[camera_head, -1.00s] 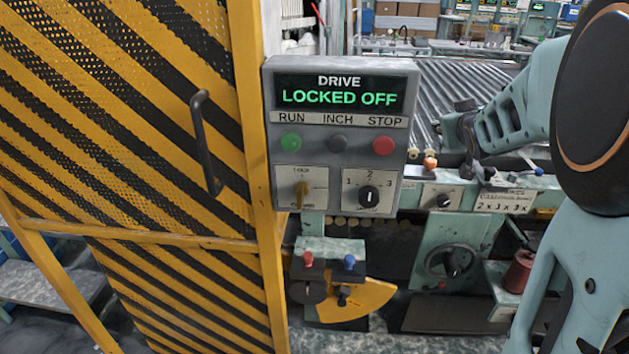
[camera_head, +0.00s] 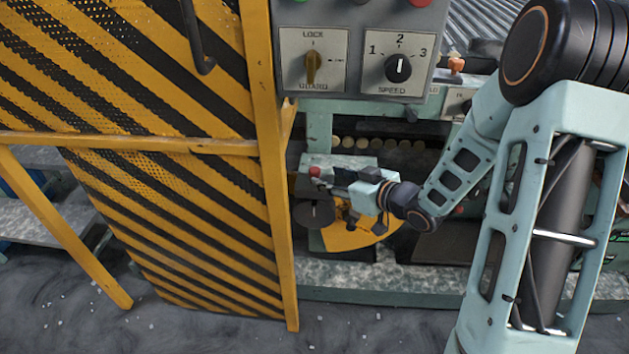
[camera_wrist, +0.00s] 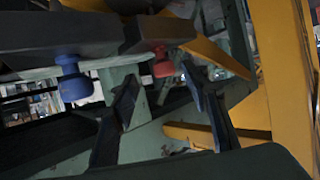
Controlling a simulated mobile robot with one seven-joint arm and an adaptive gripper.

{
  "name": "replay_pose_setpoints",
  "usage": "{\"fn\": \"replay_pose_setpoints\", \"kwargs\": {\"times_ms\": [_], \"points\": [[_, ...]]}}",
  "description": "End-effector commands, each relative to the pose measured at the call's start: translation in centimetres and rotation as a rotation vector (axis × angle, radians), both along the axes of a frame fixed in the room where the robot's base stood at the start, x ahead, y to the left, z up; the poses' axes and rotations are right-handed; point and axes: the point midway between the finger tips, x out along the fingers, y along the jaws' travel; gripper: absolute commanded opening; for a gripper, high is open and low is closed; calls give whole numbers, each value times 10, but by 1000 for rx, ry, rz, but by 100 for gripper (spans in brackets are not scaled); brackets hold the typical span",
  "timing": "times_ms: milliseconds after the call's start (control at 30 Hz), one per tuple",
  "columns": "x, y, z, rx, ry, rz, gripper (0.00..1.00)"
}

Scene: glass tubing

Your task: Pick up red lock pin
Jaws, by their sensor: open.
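The red lock pin (camera_head: 315,172) stands on a small bracket below the control panel, near the yellow guard. It also shows in the wrist view (camera_wrist: 162,67), seen between the two dark fingers and just beyond or level with their tips. My gripper (camera_head: 334,186) is open and comes at the pin from the right. In the wrist view the fingers (camera_wrist: 162,88) stand apart on either side of the pin's line. I cannot tell whether they touch it. A blue pin (camera_wrist: 72,80) is to the left in the wrist view; in the head view my gripper hides it.
The yellow-black striped guard (camera_head: 150,190) and its post (camera_head: 282,230) stand close left of the pin. The panel with its knobs (camera_head: 355,62) is above. A yellow plate (camera_head: 340,240) and a dark disc (camera_head: 313,214) are below the pins.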

Motion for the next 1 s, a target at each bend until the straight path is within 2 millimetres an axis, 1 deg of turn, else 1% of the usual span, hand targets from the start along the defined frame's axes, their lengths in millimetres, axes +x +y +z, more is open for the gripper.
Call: {"fn": "replay_pose_setpoints", "kwargs": {"times_ms": [33, 267, 500, 600, 767, 800, 867, 1000], "points": [[3, 4, -3, 0, 0, 1, 43], [12, 15, -8, 0, -2, 2, 43], [34, 40, -20, -1, 0, 1, 43], [39, 44, -21, -1, -1, -2, 43], [39, 44, -20, -1, 0, -2, 43], [39, 44, -20, -1, 0, -2, 42], [39, 44, -20, -1, 0, -2, 35], [39, 43, -20, -1, 0, -2, 20]]}}
